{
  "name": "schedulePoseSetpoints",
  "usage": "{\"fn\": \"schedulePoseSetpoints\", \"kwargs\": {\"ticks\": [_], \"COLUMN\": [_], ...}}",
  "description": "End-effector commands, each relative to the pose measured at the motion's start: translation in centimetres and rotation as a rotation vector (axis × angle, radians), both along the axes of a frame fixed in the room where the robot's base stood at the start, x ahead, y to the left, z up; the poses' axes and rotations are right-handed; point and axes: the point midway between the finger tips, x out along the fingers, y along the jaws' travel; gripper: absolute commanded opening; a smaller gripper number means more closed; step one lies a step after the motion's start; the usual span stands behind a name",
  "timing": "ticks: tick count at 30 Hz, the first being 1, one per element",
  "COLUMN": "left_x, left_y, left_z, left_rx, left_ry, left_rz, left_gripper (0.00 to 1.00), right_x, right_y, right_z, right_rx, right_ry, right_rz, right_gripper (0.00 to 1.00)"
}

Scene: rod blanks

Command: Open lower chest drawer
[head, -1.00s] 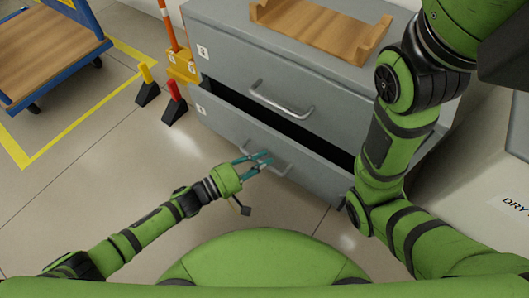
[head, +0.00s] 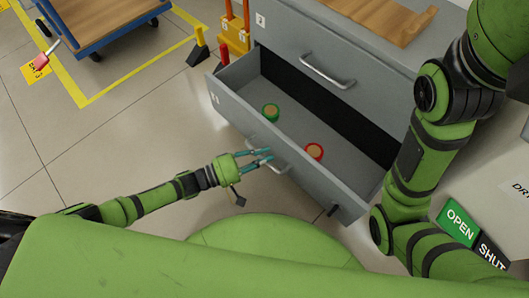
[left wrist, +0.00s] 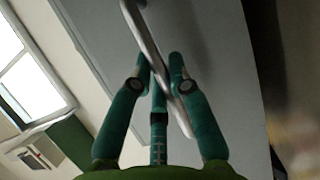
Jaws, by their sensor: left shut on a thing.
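The grey chest's lower drawer (head: 310,183) stands well open in the head view, its inside showing. My left gripper (head: 268,157) is at the drawer's front, shut on the lower drawer handle (head: 282,168). In the left wrist view the handle (left wrist: 150,45) is a pale bar passing between the teal fingers (left wrist: 160,75). My right arm is at the right of the head view, but its gripper is out of view.
The upper drawer handle (head: 328,72) is on a closed drawer. A wooden tray (head: 385,18) lies on the chest top. A blue trolley (head: 110,22) stands at upper left. An OPEN/SHUT sign (head: 458,222) is at right.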

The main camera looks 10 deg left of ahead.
Motion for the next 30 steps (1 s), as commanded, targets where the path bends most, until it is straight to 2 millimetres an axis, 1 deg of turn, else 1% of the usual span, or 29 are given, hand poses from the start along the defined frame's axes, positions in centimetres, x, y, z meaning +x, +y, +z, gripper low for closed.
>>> {"fn": "schedulePoseSetpoints", "kwargs": {"ticks": [6,7,8,9,19,22,26,30], "left_x": [0.0,0.0,0.0,0.0,0.0,0.0,0.0,0.1], "left_y": [0.0,0.0,0.0,0.0,0.0,0.0,0.1,0.1], "left_z": [0.0,0.0,0.0,0.0,0.1,0.5,1.9,4.4], "left_rx": [0.002,0.002,0.002,0.002,0.001,0.001,0.001,-0.005], "left_ry": [-0.003,-0.003,-0.003,-0.003,-0.002,-0.003,-0.004,-0.009], "left_rz": [-0.001,-0.001,-0.001,-0.001,-0.001,-0.002,-0.002,-0.003], "left_gripper": [0.00,0.23,0.34,0.44,0.44,0.44,0.44,0.44], "right_x": [0.0,0.0,0.0,0.0,-0.4,-0.3,-0.3,-0.2], "right_y": [0.0,0.0,0.1,0.1,0.1,0.1,0.1,0.1], "right_z": [-0.1,-0.1,-0.1,-0.1,0.2,0.2,0.2,0.1], "right_rx": [-0.001,-0.001,-0.001,-0.001,-0.001,-0.001,-0.002,-0.001], "right_ry": [0.002,0.002,0.002,0.002,-0.012,-0.010,-0.008,-0.007], "right_rz": [0.001,0.001,0.002,0.002,0.004,0.004,0.003,0.003], "right_gripper": [0.40,0.40,0.40,0.40,0.40,0.40,0.40,0.40]}}
